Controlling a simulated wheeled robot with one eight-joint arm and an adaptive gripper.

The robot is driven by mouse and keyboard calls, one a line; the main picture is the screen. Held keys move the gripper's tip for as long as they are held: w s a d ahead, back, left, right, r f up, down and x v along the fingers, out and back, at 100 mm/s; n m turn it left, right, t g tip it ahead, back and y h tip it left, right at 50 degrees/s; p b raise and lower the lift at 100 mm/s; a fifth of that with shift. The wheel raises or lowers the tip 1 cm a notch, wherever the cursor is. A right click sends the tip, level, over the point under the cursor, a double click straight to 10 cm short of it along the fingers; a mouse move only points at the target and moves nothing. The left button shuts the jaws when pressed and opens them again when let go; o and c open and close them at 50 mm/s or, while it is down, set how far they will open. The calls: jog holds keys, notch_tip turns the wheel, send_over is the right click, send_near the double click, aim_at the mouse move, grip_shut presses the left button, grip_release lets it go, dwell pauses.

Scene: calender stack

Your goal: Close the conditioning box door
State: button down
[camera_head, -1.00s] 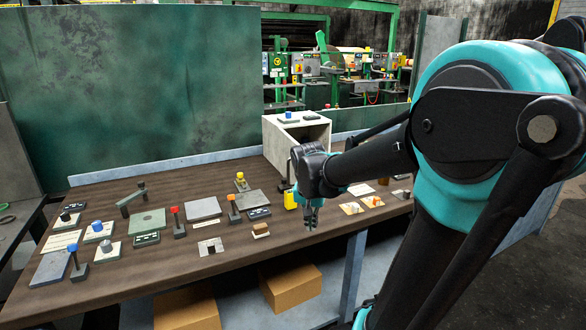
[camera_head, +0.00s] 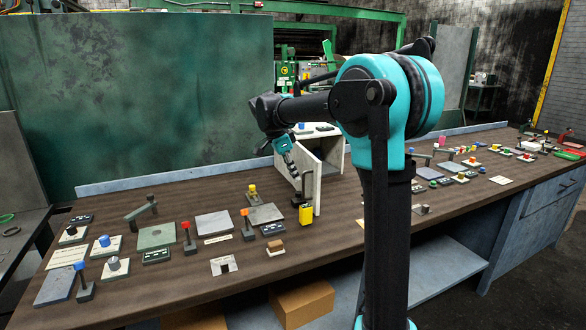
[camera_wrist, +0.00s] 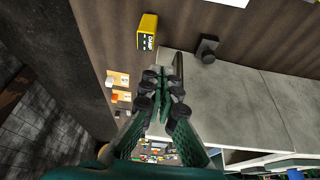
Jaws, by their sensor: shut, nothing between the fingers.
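The conditioning box (camera_head: 332,147) is a pale box near the back of the workbench, with small items on its top. Its door (camera_head: 309,168) stands open, a pale upright panel reaching out from the box toward the front. A dark handle shows on the door's left face. My gripper (camera_head: 295,174) is shut and empty, pointing down beside the left face of the door, near the handle. In the wrist view, the shut fingers (camera_wrist: 168,90) lie over a grey panel (camera_wrist: 245,95) that seems to be the door. Whether they touch it I cannot tell.
Levers, plates and coloured knobs cover the left of the workbench (camera_head: 120,290). My arm hides part of the bench right of the box.

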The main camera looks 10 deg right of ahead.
aim_at(316, 196)
jog(key=shift+w+d+f, duration=0.2)
jog(key=shift+d+f, duration=0.6)
jog(key=shift+d, duration=0.15)
jog(key=shift+w+d+f, duration=0.25)
jog(key=shift+d+f, duration=0.5)
jog(key=shift+d, duration=0.25)
jog(key=shift+w+d+f, duration=0.2)
jog(key=shift+d+f, duration=0.6)
jog(key=shift+d, duration=0.15)
jog(key=shift+d, duration=0.1)
